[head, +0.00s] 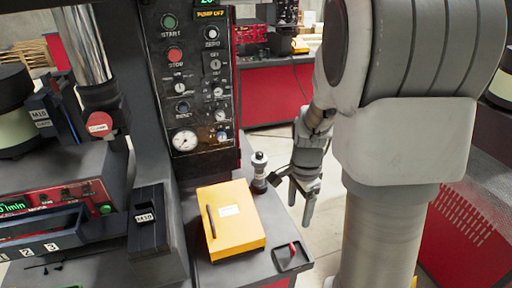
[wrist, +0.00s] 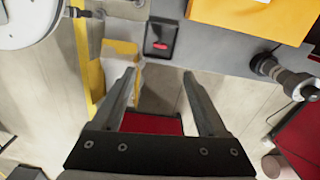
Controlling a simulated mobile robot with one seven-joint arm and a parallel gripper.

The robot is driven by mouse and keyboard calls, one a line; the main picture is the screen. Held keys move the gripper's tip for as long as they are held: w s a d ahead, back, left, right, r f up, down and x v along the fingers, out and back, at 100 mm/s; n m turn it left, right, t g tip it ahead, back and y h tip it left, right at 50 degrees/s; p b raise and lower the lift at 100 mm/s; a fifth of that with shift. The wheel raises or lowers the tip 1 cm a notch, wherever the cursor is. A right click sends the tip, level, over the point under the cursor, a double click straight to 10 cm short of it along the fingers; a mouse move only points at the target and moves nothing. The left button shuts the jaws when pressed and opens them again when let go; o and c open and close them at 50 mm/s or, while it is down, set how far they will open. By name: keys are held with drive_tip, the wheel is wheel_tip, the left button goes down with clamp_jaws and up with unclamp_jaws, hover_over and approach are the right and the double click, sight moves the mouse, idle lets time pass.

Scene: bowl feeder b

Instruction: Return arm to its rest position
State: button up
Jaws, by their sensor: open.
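My gripper (head: 301,208) hangs from my arm in the head view, to the right of the grey bench top and fingers pointing down. In the wrist view its two fingers (wrist: 159,76) are spread apart with nothing between them. Past them lie the floor and a red surface. My large arm links fill the right of the head view and hide what is behind them.
A yellow box (head: 231,219) lies on the bench beside a small black tray with a red piece (head: 293,254). A black-and-silver cylindrical device (head: 259,172) stands close left of my gripper. A control panel (head: 193,85) rises behind. Pale floor shows around the bench's right edge.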

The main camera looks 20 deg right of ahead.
drive_tip(key=shift+r, duration=0.1)
drive_tip(key=s+a+r+n+t, duration=0.2)
drive_tip(key=s+a+r+n, duration=0.3)
drive_tip(key=r+n, duration=0.3)
drive_tip(key=s+a+r+n+t, duration=0.3)
drive_tip(key=s+a+r+n, duration=0.2)
drive_tip(key=s+r+n, duration=0.2)
drive_tip(key=shift+s+a+r+n+t, duration=0.2)
drive_tip(key=shift+a+r+n+t, duration=0.1)
drive_tip(key=shift+r+n, duration=0.65)
